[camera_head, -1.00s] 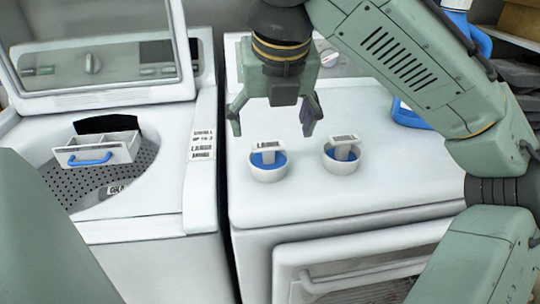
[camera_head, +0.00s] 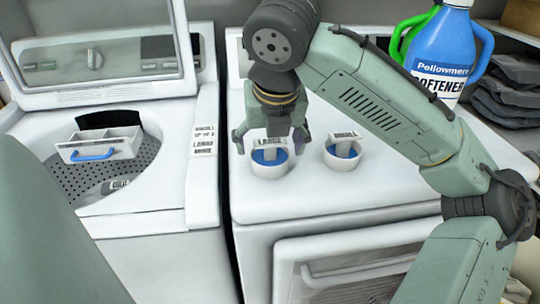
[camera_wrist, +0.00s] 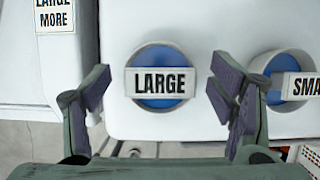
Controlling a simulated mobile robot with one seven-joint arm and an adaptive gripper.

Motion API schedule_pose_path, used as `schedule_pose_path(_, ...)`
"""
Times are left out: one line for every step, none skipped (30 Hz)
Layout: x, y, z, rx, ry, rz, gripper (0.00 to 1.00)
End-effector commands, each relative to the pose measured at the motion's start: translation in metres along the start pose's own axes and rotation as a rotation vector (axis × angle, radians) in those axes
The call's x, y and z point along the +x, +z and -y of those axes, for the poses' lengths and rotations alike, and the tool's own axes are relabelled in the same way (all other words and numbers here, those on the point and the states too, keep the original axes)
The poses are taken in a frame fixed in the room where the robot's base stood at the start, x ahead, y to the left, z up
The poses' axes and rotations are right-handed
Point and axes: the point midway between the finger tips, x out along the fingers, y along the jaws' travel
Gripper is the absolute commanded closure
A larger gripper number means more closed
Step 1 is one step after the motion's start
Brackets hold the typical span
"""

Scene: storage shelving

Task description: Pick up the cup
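Two white cups with blue insides stand on the white dryer top. The left cup (camera_head: 270,168) carries a "LARGE" label and also shows in the wrist view (camera_wrist: 160,102). The right cup (camera_head: 342,160) carries a label that begins "SMA" in the wrist view (camera_wrist: 285,88). My gripper (camera_head: 271,146) is open above and around the top of the left cup. In the wrist view, its fingers (camera_wrist: 160,88) are spread on either side of the "LARGE" label, apart from the cup. I cannot tell how far the fingertips reach down.
A blue softener bottle (camera_head: 440,55) stands at the back right, near folded dark cloths (camera_head: 505,85). An open washer (camera_head: 150,205) with a white drawer (camera_head: 100,148) is at left. The dryer's front top is clear.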

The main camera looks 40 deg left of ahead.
Motion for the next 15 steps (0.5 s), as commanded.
schedule_pose_path(-0.0001, 0.0000, 0.0000, 0.000, 0.000, 0.000, 0.29)
schedule_pose_path(-0.0002, 0.0000, 0.0001, 0.000, 0.000, 0.000, 0.31)
schedule_pose_path(-0.0002, 0.0000, 0.0001, 0.000, 0.000, 0.000, 0.33)
schedule_pose_path(-0.0002, 0.0000, 0.0001, 0.000, 0.000, 0.000, 0.35)
schedule_pose_path(-0.0002, 0.0000, 0.0001, 0.000, 0.000, 0.000, 0.37)
schedule_pose_path(-0.0003, 0.0000, 0.0001, 0.000, 0.000, 0.000, 0.40)
schedule_pose_path(-0.0003, 0.0000, 0.0001, 0.000, 0.000, 0.000, 0.42)
schedule_pose_path(-0.0003, 0.0000, 0.0001, 0.000, 0.000, 0.000, 0.44)
schedule_pose_path(-0.0003, 0.0000, 0.0000, 0.000, 0.000, 0.000, 0.47)
schedule_pose_path(-0.0002, 0.0000, 0.0000, 0.000, 0.000, 0.000, 0.49)
schedule_pose_path(-0.0002, 0.0000, 0.0000, 0.000, 0.000, 0.000, 0.51)
schedule_pose_path(-0.0001, -0.0001, 0.0000, 0.000, 0.000, -0.001, 0.53)
schedule_pose_path(-0.0001, -0.0001, -0.0001, 0.000, 0.000, -0.001, 0.55)
schedule_pose_path(-0.0001, -0.0001, -0.0001, 0.000, 0.000, -0.001, 0.57)
schedule_pose_path(0.0000, -0.0002, -0.0001, 0.000, 0.000, -0.001, 0.60)
